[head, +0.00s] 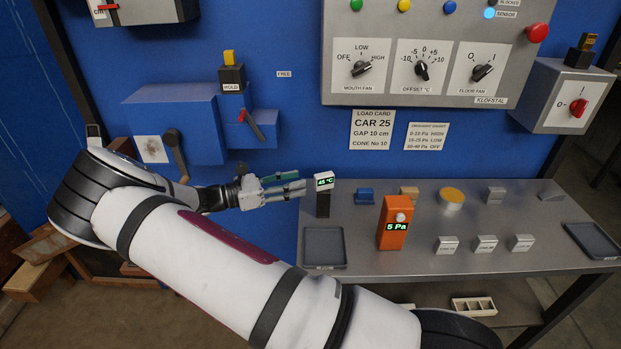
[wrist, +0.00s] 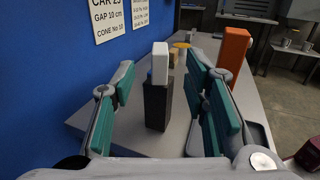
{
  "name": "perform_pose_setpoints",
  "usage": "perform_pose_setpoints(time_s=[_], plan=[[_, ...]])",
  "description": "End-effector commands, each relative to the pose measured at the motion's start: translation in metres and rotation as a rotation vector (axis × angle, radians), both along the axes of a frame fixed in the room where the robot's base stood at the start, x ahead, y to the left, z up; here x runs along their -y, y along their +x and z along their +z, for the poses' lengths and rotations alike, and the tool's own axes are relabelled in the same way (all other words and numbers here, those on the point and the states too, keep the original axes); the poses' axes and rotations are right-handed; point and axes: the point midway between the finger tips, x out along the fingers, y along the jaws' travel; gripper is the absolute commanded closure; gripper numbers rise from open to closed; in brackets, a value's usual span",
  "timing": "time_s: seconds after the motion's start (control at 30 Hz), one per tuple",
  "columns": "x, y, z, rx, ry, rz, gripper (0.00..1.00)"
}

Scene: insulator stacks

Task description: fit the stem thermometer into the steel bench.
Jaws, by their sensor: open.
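The stem thermometer (head: 324,182) has a white head with a lit "45 °C" display. It sits upright on top of a dark block (head: 323,206); its stem is hidden. The block stands at the left end of the steel bench (head: 365,256). My gripper (head: 297,184) is open and empty, just left of the thermometer at about the height of its head. In the wrist view the white head (wrist: 160,63) and the dark block (wrist: 158,106) appear upright between the green-padded fingers, ahead of them. I see no finger touching the thermometer.
An orange "5 Pa" gauge (head: 394,222) stands right of the thermometer. A dark tray (head: 324,247) lies at the bench's front left. A blue block (head: 364,195) and several small pieces stand behind and to the right. The blue wall (wrist: 60,60) runs close along the left.

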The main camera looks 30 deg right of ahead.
Motion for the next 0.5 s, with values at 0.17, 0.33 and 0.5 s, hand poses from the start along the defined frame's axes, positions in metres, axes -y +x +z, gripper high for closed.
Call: perform_pose_setpoints(time_s=[0.17,0.33,0.5], plan=[[-0.023,0.006,0.000,-0.001,-0.001,0.001,0.59],[-0.030,0.007,0.000,-0.001,0.000,0.000,0.59],[-0.031,0.007,0.000,-0.001,0.000,0.000,0.59]])
